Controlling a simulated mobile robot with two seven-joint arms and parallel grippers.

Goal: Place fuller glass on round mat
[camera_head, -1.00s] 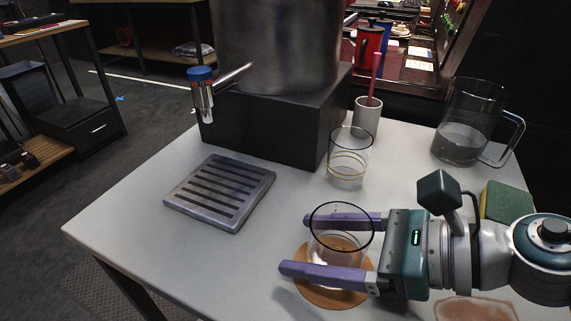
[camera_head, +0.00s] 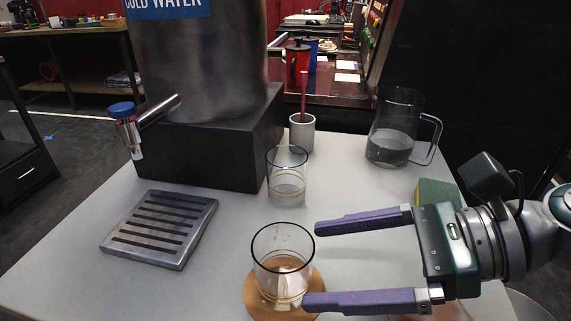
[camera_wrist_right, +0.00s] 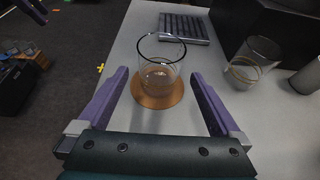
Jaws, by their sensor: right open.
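A clear glass with a dark rim (camera_head: 283,262) stands upright on the round tan mat (camera_head: 258,303) near the front of the table. It also shows on the mat in the right wrist view (camera_wrist_right: 158,70). A second clear glass with a gold band (camera_head: 287,178) stands farther back, beside the dispenser's black base. The liquid levels are hard to compare. My right gripper (camera_head: 312,265) is open, its purple fingers apart and just to the right of the glass on the mat, holding nothing.
A glass pitcher with water (camera_head: 392,135) stands at the back right. A grey cup with a red stick (camera_head: 302,132) is behind the second glass. A metal drip tray (camera_head: 160,228) lies at left below the tap. A green and yellow sponge (camera_head: 436,193) sits behind my right gripper.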

